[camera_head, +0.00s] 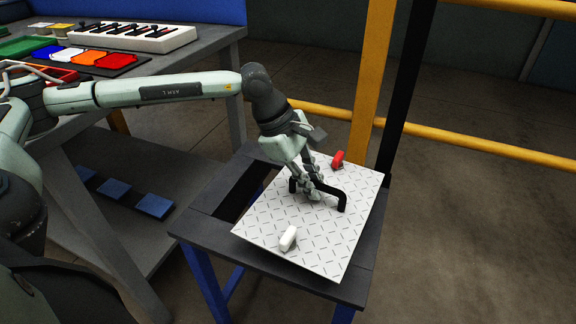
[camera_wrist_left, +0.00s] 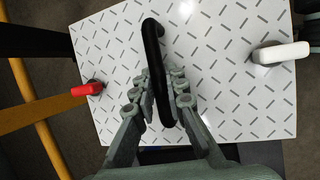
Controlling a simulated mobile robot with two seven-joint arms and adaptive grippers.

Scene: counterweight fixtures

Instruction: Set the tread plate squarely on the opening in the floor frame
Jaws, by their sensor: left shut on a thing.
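The tread plate (camera_head: 335,235) is white with dark dashes and carries a black arched handle (camera_head: 343,197). It has a red tab (camera_head: 338,159) at its far edge and a white tab (camera_head: 288,238) near its front edge. My left gripper (camera_head: 316,194) is shut on the handle, also seen in the left wrist view (camera_wrist_left: 160,100). The dark floor frame (camera_head: 200,228) is below the plate. The plate covers its right part, and a strip of the opening (camera_head: 240,191) shows at the left. I cannot tell whether the plate touches the frame. My right gripper is out of view.
A yellow post (camera_head: 371,80) and a dark post (camera_head: 408,90) stand behind the plate, with a yellow rail (camera_head: 480,150). A workbench (camera_head: 185,55) with coloured trays is at the upper left. Blue blocks (camera_head: 154,206) lie on its lower shelf. The right floor is clear.

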